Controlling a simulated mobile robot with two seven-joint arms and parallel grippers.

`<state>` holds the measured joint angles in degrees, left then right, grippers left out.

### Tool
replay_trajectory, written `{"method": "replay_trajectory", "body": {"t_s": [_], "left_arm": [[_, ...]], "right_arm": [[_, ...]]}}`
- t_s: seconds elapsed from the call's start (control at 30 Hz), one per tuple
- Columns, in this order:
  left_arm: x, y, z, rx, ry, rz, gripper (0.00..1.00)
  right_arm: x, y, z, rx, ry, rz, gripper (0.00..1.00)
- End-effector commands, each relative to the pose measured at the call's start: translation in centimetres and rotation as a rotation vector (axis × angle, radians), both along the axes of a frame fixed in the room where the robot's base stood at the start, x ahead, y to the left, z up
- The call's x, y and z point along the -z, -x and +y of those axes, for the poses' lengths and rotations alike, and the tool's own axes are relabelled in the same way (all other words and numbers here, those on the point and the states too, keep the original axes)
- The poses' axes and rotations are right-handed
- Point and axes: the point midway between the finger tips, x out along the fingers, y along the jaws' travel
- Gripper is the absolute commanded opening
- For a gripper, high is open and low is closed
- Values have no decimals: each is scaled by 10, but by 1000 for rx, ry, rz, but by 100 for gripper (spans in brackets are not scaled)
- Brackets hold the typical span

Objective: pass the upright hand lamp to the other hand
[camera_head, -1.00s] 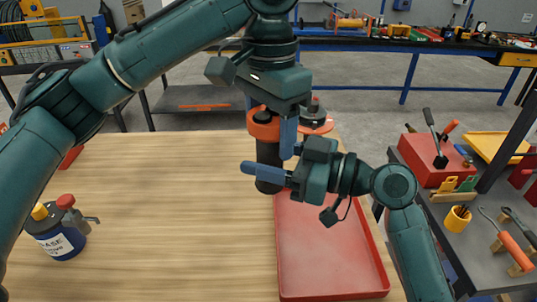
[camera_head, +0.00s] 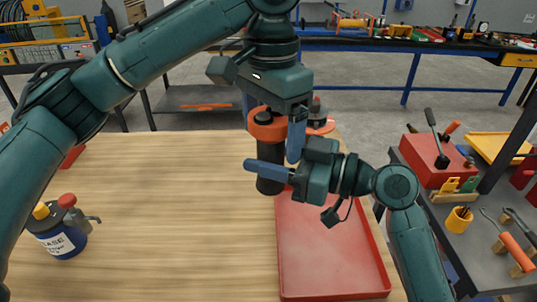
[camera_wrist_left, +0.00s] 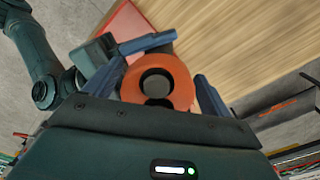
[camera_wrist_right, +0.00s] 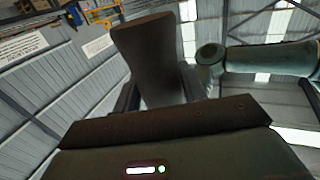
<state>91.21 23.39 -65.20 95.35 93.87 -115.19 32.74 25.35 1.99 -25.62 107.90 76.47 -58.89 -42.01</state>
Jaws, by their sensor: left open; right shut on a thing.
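The hand lamp, with a black body (camera_head: 270,165) and an orange top (camera_head: 267,126), is upright above the table. My right gripper (camera_head: 276,178) is shut on the lower part of the black body, which also shows in the right wrist view (camera_wrist_right: 150,60). My left gripper (camera_head: 283,138) points down from above and is open, with its fingers on either side of the orange top. In the left wrist view the orange top (camera_wrist_left: 182,82) lies between the open fingers. Whether a finger touches it I cannot tell.
A red tray (camera_head: 330,250) lies on the wooden table (camera_head: 180,220) beneath my right gripper. A blue can (camera_head: 62,230) stands at the left. Another orange-topped item (camera_head: 321,126) shows behind my left gripper. The middle left of the table is clear.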

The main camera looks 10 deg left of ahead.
Motion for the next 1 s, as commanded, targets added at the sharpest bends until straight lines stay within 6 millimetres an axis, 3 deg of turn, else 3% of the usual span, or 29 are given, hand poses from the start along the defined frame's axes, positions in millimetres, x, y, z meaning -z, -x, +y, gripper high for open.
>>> {"method": "replay_trajectory", "body": {"t_s": [0.23, 0.7, 1.0], "left_arm": [[-16, 0, -1, 4, 1, -2, 85], [-105, -1, 0, -1, 0, -3, 85], [-120, -1, 0, 0, -1, 1, 85]], "right_arm": [[-1, -1, 0, 2, -2, -1, 10], [-1, -1, 0, 2, -2, -1, 10], [-1, -1, 0, 2, -2, -1, 10]]}}
